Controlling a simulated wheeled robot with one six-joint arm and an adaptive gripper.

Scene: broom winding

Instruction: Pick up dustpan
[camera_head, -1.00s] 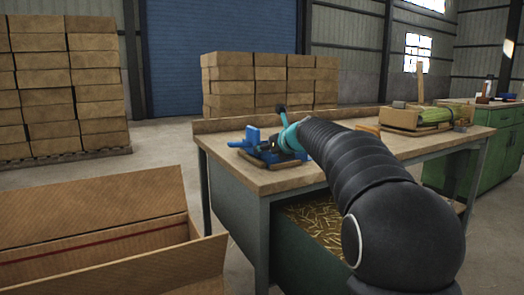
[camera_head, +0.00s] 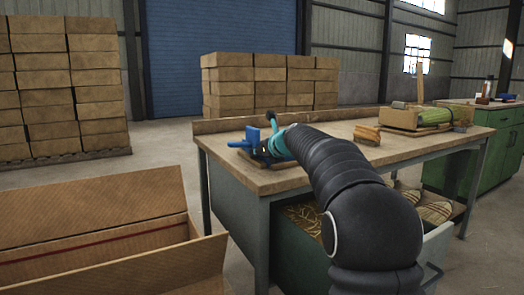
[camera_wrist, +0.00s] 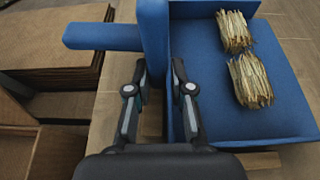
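The blue dustpan (camera_head: 252,137) lies on the near left end of the workbench. In the wrist view the dustpan (camera_wrist: 215,80) has a raised wall, a handle (camera_wrist: 100,37) pointing left, and two straw bundles (camera_wrist: 250,80) on its flat pan. My gripper (camera_wrist: 160,68) has one finger on each side of the raised wall, with the right finger over the pan. The fingers are apart and I see no clear grip on the wall. In the head view my arm and gripper hide part of the dustpan.
The wooden workbench (camera_head: 340,140) bears a straw-coloured bundle (camera_head: 367,134) and a box with green material (camera_head: 433,116). A large open carton (camera_head: 90,225) stands at the front left.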

